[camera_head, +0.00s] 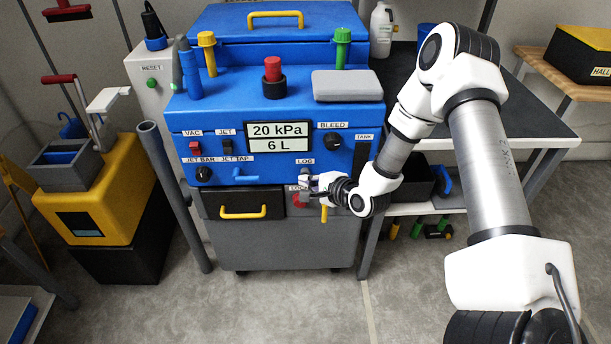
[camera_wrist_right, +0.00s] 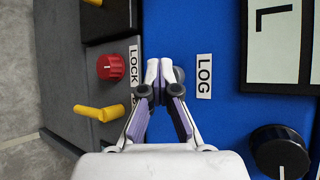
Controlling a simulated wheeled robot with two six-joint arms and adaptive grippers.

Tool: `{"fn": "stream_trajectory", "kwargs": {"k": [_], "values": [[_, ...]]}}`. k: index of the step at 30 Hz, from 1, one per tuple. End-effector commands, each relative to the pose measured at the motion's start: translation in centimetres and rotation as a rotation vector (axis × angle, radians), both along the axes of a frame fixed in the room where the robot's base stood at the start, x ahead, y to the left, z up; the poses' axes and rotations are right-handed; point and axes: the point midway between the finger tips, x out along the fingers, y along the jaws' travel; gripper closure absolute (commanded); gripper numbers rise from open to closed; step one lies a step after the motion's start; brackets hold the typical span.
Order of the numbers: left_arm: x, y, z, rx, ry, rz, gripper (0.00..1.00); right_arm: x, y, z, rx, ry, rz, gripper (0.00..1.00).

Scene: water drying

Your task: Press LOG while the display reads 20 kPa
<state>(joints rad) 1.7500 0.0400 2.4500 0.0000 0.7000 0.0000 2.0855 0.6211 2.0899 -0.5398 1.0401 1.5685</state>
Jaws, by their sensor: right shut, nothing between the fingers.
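The display (camera_head: 278,137) on the blue machine reads 20 kPa above 6 L. The LOG label (camera_head: 305,162) is on the machine's front below the display, and it also shows in the wrist view (camera_wrist_right: 204,76). My right gripper (camera_head: 307,182) is shut and empty, with its fingertips just below that label. In the wrist view, a grey round button (camera_wrist_right: 180,74) shows partly behind the closed fingertips (camera_wrist_right: 159,68). Whether the tips touch it I cannot tell. My left gripper is not in view.
A red knob (camera_wrist_right: 110,67) by the LOCK label and a yellow handle (camera_wrist_right: 98,112) are close to the gripper. A black BLEED knob (camera_head: 331,140) is right of the display. A black-topped bench (camera_head: 480,122) stands to the right; open floor lies in front.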

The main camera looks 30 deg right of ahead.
Motion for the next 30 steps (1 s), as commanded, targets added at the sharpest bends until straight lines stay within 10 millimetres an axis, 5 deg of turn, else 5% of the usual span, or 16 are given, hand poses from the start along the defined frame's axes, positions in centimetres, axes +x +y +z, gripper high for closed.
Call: {"fn": "stream_trajectory", "kwargs": {"k": [19,30], "values": [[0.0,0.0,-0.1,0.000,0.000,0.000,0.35,-1.6,1.0,0.0,0.000,0.001,0.000,1.00],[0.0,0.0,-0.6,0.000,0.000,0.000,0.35,-4.6,2.9,-0.2,0.001,0.002,0.001,1.00]]}}
